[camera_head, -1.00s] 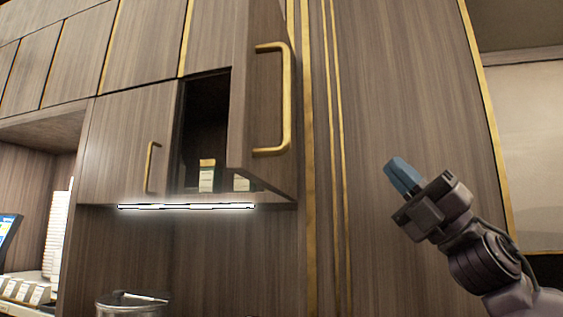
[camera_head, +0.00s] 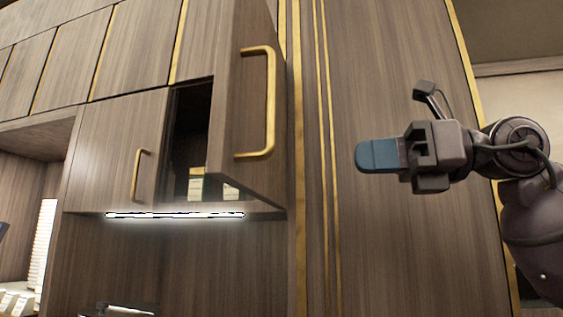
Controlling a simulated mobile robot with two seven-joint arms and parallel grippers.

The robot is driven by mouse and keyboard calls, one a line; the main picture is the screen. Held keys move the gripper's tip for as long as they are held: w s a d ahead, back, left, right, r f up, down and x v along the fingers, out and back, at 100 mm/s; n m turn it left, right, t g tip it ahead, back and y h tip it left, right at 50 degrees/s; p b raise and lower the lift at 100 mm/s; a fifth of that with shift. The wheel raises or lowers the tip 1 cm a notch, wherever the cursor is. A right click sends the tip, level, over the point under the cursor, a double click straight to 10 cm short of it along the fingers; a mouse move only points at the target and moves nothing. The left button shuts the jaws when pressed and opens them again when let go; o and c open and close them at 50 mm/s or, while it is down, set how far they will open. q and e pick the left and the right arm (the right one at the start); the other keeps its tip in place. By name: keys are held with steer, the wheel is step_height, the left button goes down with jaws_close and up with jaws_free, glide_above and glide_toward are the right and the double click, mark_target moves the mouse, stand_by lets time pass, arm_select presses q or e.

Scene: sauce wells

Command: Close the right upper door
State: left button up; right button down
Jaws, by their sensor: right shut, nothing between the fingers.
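The right upper door (camera_head: 230,130) is a brown wood-grain panel with a long gold handle (camera_head: 268,103). It stands open, swung out toward me, and the dark cabinet inside (camera_head: 190,130) shows to its left. My right gripper (camera_head: 362,156) has blue fingertips that are shut and empty. It points left, in front of the tall panel, to the right of the door and apart from it. My left gripper is not in view.
Small boxes (camera_head: 196,184) stand inside the open cabinet. The left upper door (camera_head: 112,150) is shut. A lit strip (camera_head: 175,215) runs under the cabinet. A tall wood panel (camera_head: 400,240) with gold trim stands to the right.

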mark_target(248, 164)
steer(key=p+x, duration=0.2)
steer(key=x, duration=1)
steer(key=shift+a+r+p, duration=0.1)
steer(key=shift+a+p, duration=0.1)
steer(key=shift+p, duration=0.1)
steer(key=shift+x, duration=0.75)
